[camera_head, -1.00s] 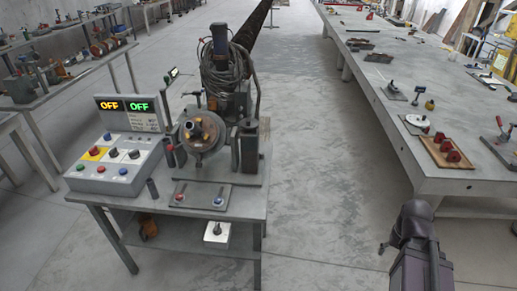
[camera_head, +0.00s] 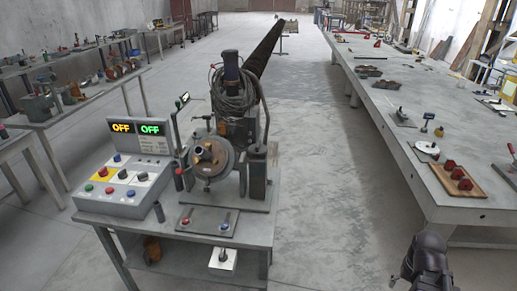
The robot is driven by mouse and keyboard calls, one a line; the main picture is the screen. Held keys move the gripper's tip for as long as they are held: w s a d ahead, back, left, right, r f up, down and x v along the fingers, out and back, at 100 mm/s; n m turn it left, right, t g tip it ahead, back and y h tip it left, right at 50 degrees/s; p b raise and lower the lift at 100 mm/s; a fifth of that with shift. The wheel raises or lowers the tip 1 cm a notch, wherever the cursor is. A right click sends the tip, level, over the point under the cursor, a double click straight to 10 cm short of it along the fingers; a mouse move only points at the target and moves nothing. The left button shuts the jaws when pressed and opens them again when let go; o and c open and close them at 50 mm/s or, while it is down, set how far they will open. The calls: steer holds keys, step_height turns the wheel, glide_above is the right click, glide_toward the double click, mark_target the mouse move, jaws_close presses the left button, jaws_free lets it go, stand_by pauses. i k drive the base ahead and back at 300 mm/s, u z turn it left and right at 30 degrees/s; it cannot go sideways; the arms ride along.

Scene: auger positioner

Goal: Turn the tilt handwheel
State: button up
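The positioner machine (camera_head: 238,130) stands on a grey metal table (camera_head: 250,232) left of centre. A round metal disc (camera_head: 210,158) with brass-coloured pieces is on its front, and a coiled cable hangs around its upper column. I cannot tell for sure which part is the tilt handwheel; a thin lever or handle (camera_head: 183,101) rises at the disc's upper left. A dark part of my own arm (camera_head: 427,262) shows at the bottom right, well apart from the machine. My gripper's fingers do not show.
A control box (camera_head: 122,190) with buttons and two "OFF" displays (camera_head: 138,128) sits at the table's left. A plate (camera_head: 208,220) with red and blue knobs lies in front of the machine. A long workbench (camera_head: 400,130) runs along the right. Clear floor (camera_head: 330,190) lies between.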

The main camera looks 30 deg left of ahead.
mark_target(257, 150)
steer(key=k, duration=1.3)
steer(key=u, duration=0.35)
steer(key=i, duration=1.8)
steer(key=z, duration=0.15)
